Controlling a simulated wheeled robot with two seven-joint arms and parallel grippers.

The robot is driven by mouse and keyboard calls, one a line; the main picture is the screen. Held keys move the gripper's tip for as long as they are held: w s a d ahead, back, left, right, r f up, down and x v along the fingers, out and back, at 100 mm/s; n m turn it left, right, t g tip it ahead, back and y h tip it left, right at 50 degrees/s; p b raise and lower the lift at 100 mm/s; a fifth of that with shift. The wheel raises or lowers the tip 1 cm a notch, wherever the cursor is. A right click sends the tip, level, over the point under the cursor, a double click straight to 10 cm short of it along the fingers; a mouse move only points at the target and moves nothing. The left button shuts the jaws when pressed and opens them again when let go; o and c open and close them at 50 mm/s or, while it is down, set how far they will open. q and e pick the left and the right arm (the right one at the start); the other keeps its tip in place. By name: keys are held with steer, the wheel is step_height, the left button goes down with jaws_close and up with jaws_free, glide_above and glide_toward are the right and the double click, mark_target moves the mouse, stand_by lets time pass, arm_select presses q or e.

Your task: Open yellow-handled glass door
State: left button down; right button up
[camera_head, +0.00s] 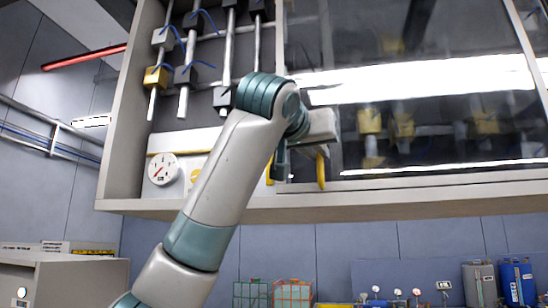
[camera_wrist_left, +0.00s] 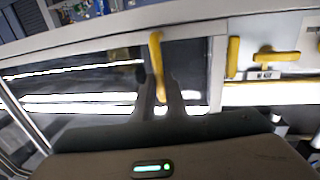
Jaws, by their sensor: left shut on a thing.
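The glass door (camera_head: 430,100) covers the right part of a wall cabinet and reflects bright light strips. Its yellow handle (camera_head: 320,172) stands upright near the door's lower left. In the left wrist view the yellow handle (camera_wrist_left: 156,48) runs down between the fingers of my left gripper (camera_wrist_left: 160,95), which is shut on it. In the head view my left gripper (camera_head: 318,155) is at the handle, its fingers partly hidden by the wrist. My right gripper is not in view.
The cabinet's left part is uncovered, with pipes, valves and a round gauge (camera_head: 163,169). Another yellow part (camera_head: 270,171) is close to the left of my gripper.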

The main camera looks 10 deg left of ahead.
mark_target(338, 149)
arm_select(q)
steer(key=d, duration=0.4)
steer(key=shift+s+d, duration=0.2)
steer(key=shift+d, duration=0.05)
steer(key=c, duration=1.8)
jaws_free()
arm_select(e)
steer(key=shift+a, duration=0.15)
